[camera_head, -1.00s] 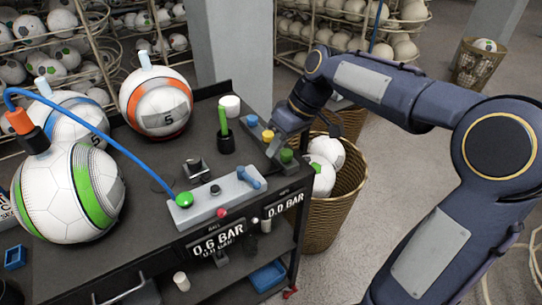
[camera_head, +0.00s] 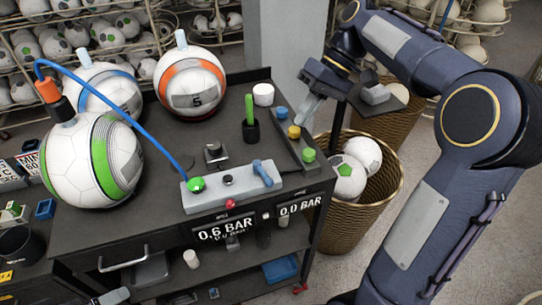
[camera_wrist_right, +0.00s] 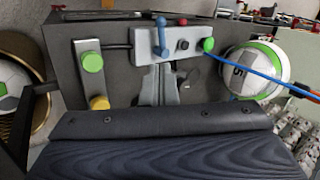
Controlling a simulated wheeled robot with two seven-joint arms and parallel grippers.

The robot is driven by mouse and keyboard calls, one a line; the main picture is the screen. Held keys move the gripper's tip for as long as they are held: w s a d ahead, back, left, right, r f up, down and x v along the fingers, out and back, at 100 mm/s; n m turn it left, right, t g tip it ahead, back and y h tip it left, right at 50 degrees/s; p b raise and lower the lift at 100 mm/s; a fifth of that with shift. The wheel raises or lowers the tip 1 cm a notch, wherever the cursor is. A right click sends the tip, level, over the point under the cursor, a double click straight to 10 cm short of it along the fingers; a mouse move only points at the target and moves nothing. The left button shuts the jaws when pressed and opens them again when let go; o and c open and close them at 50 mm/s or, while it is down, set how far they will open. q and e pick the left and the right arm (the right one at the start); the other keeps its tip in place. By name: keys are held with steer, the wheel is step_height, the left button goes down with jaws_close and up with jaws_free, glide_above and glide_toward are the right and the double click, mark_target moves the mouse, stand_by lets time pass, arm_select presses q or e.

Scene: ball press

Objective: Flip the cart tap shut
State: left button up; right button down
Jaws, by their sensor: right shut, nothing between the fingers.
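The cart tap is a blue lever (camera_head: 263,172) at the right end of a grey block (camera_head: 232,188) on the black cart top. It leans up and back. In the right wrist view the blue lever (camera_wrist_right: 161,36) stands out from the block, just beyond my fingertips. My right gripper (camera_head: 304,119) is shut and empty, above the strip of coloured knobs, behind and right of the tap. Its fingers (camera_wrist_right: 160,78) show near the block in the wrist view; I cannot tell whether they touch it.
A blue hose runs from the green fitting (camera_head: 197,184) to the green-striped ball (camera_head: 92,162). A yellow knob (camera_head: 294,132) and green knob (camera_head: 309,155) stand near my right gripper. Displays read 0.6 BAR and 0.0 BAR.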

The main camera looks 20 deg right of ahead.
mark_target(263, 173)
steer(key=p+x, duration=0.1)
steer(key=x, duration=1.2)
steer(key=shift+a+f, duration=0.2)
steer(key=shift+f, duration=0.05)
